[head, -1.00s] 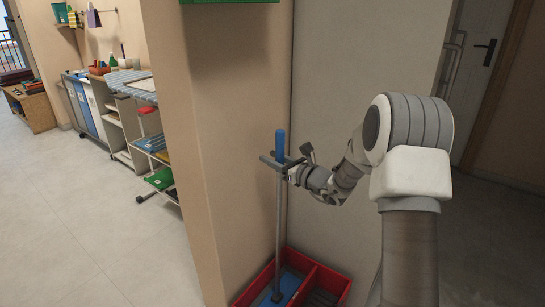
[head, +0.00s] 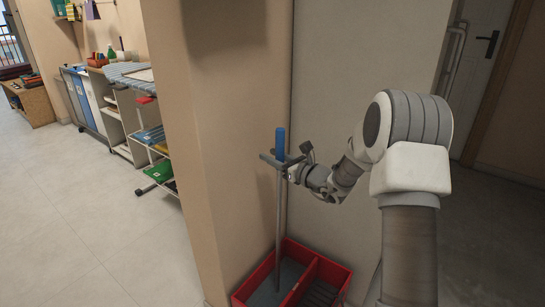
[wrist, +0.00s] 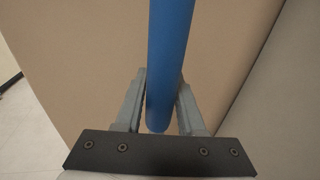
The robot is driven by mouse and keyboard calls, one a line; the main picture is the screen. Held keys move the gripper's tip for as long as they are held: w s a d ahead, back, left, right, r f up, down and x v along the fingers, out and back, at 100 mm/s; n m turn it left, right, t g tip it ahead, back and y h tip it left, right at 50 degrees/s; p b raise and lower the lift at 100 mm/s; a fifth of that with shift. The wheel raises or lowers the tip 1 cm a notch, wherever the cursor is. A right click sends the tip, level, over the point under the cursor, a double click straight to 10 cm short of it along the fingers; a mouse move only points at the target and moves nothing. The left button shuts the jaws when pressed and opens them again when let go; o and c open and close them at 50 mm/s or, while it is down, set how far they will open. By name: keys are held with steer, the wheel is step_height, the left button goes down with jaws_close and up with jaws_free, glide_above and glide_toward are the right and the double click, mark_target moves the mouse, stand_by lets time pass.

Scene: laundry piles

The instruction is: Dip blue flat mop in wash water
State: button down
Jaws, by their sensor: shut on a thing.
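The mop's upright pole with its blue grip (head: 280,142) stands in the red bucket (head: 346,278). My gripper (head: 281,161) is shut around the pole at the blue grip's lower end. In the wrist view the blue grip (wrist: 170,60) passes between the two grey fingers (wrist: 160,105). The pole's lower end goes into the left compartment, where a dull grey-blue surface (head: 290,272), apparently the wash water, shows. The blue flat mop head is not visible there; it seems hidden under that surface.
The bucket's right compartment (head: 320,293) holds a dark ribbed insert behind a red divider. Walls stand close behind and to the left of the bucket. Shelves (head: 152,135) and an ironing board (head: 135,75) are far left, with open floor (head: 75,190) before them.

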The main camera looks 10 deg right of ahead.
steer(key=shift+f, duration=0.6)
stand_by(0.9)
steer(key=shift+r, duration=0.1)
step_height(320, 180, up, 23)
steer(key=p, duration=1.5)
steer(key=shift+r, duration=0.2)
stand_by(0.6)
